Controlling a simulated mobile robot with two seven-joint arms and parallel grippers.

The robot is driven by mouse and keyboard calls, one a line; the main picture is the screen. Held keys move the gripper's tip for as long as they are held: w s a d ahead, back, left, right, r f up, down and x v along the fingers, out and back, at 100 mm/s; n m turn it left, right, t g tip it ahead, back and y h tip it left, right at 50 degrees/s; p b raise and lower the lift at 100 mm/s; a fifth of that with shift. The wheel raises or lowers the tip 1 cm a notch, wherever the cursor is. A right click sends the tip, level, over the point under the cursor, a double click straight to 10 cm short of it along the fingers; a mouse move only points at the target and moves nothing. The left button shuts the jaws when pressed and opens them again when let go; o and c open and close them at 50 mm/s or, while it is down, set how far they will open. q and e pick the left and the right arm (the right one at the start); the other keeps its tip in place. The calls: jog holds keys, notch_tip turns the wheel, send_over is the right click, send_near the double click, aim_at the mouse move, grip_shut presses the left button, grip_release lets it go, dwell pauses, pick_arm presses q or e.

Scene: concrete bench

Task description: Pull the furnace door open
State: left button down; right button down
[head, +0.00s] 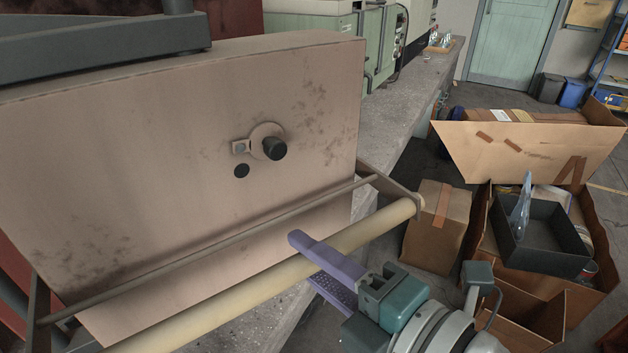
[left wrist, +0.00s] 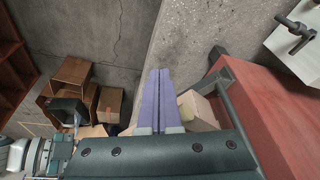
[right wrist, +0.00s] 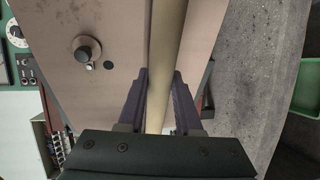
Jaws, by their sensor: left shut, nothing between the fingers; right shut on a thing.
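The furnace door (head: 190,130) is a stained, pinkish-beige panel with a black knob (head: 274,148). A long cream handle bar (head: 220,299) runs in front of its lower part on side brackets; the bar also shows in the right wrist view (right wrist: 170,40). My right gripper (head: 310,262) is shut on this bar, with one purple finger on each side in the right wrist view (right wrist: 160,74). I cannot tell whether the door stands ajar. My left gripper (left wrist: 157,73) is shut and empty, seen only in the left wrist view near the concrete bench.
The grey concrete bench (head: 395,150) runs under and beside the furnace. Cardboard boxes (head: 437,220) and a dark bin (head: 540,240) stand on the floor at the right. A red body (left wrist: 275,125) and grey bar fill the right of the left wrist view.

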jog(key=shift+s+r, duration=0.1)
jog(key=shift+r, duration=0.2)
jog(key=shift+w+a+r+y, duration=0.1)
jog(key=shift+w+y, duration=0.2)
jog(key=shift+w, duration=0.1)
jog(key=c, duration=0.6)
grip_release()
jog(key=v, duration=1)
